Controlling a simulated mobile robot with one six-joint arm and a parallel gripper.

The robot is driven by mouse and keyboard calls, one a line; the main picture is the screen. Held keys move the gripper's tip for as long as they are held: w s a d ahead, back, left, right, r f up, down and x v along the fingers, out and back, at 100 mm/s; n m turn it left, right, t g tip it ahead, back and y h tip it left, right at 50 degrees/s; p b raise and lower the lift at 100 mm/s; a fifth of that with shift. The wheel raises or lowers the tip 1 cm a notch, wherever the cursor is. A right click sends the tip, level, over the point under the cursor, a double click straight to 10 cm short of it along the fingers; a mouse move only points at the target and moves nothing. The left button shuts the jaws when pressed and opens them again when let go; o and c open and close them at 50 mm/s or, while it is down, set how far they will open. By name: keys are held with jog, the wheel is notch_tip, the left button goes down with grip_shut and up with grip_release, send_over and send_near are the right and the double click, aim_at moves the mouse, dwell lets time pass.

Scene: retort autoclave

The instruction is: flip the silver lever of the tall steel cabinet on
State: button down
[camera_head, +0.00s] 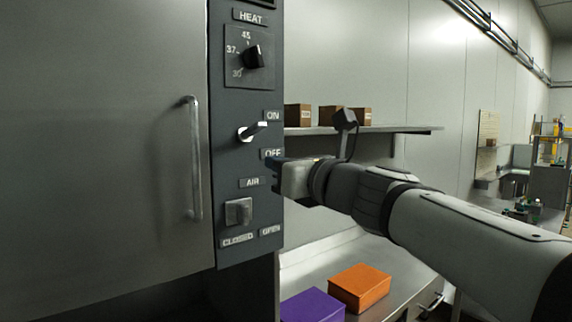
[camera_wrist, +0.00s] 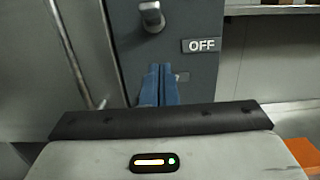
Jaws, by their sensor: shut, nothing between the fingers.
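The tall steel cabinet (camera_head: 110,130) fills the left of the head view, with a dark control panel (camera_head: 225,165) on its right side. The silver lever (camera_head: 252,131) sticks out of the panel between the ON label (camera_head: 272,115) and the OFF label (camera_head: 272,153). In the wrist view the lever (camera_wrist: 152,17) shows at the top, left of the OFF label (camera_wrist: 202,45). My gripper (camera_head: 277,172) is below and right of the lever, close to the panel and apart from the lever. Its blue fingers (camera_wrist: 160,80) are shut and empty, pointing at the panel.
A heat dial (camera_head: 254,57) is above the lever and an air switch (camera_head: 238,211) below it. A vertical door handle (camera_head: 193,158) stands out to the left. Brown boxes (camera_head: 331,115) are on a shelf; an orange box (camera_head: 360,287) and a purple box (camera_head: 312,306) lie on the counter.

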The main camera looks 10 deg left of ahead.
jog(key=r+v, duration=0.2)
jog(key=v, duration=0.6)
jog(key=shift+s+d+b, duration=0.3)
jog(key=shift+s+b, duration=0.05)
jog(key=shift+w+d, duration=0.1)
